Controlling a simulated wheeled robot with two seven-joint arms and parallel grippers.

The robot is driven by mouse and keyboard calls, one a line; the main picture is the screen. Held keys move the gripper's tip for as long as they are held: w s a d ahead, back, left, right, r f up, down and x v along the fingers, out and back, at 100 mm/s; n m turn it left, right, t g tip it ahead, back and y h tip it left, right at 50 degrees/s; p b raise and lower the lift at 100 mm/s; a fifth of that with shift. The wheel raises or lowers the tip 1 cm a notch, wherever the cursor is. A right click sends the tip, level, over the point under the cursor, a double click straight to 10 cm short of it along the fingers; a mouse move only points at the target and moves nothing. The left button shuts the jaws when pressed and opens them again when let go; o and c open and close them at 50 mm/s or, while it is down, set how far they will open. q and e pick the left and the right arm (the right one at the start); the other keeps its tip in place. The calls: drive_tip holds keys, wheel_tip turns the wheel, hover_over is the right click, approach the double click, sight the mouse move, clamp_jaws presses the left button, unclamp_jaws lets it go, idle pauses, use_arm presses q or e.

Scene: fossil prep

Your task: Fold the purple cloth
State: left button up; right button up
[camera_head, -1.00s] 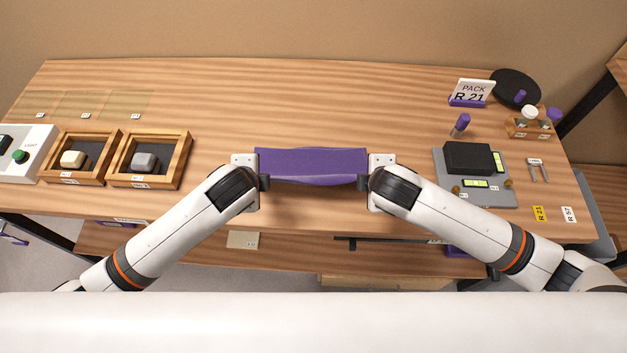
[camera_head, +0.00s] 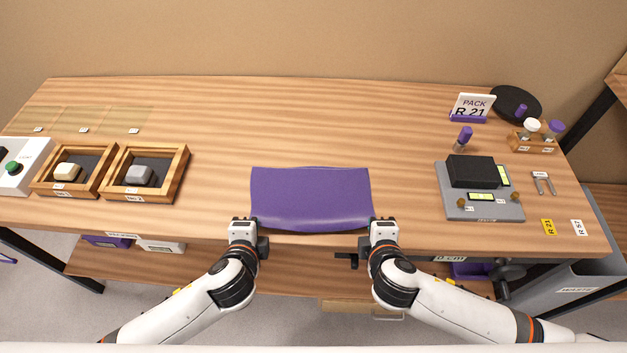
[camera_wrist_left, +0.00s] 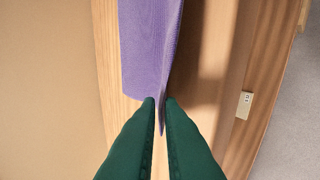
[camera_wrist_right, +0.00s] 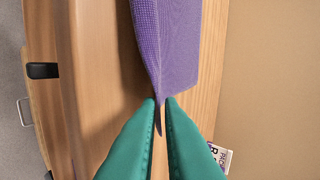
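The purple cloth (camera_head: 311,195) lies at the middle of the table's front, with its near edge bowed between my grippers. A thin second edge shows along its far side; how the layers lie below is hidden. My left gripper (camera_head: 258,228) is at the near left corner and my right gripper (camera_head: 371,228) at the near right corner. In the left wrist view the green fingertips (camera_wrist_left: 160,101) are closed on the cloth's edge (camera_wrist_left: 150,50). In the right wrist view the fingertips (camera_wrist_right: 161,101) also pinch the cloth (camera_wrist_right: 172,45), whose tip hangs between them.
Two wooden trays (camera_head: 183,176) with stones stand at the left. A grey scale (camera_head: 484,208) with a black block, a PACK sign (camera_head: 472,107) and a small vial rack (camera_head: 531,142) are at the right. The table behind the cloth is clear.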

use_arm(q)
drive_tip(key=o, duration=0.7)
drive_tip(key=shift+c, duration=0.2)
use_arm(e)
drive_tip(key=o, duration=0.7)
drive_tip(key=shift+c, duration=0.2)
use_arm(q)
drive_tip(key=shift+r, duration=0.15)
use_arm(e)
drive_tip(key=shift+r, duration=0.15)
use_arm(q)
drive_tip(key=s+r, duration=0.6)
drive_tip(key=r, duration=0.2)
drive_tip(key=shift+r, duration=0.4)
use_arm(e)
drive_tip(key=s+r, duration=0.6)
drive_tip(key=r, duration=0.2)
drive_tip(key=shift+r, duration=0.4)
use_arm(q)
drive_tip(key=shift+f, duration=0.1)
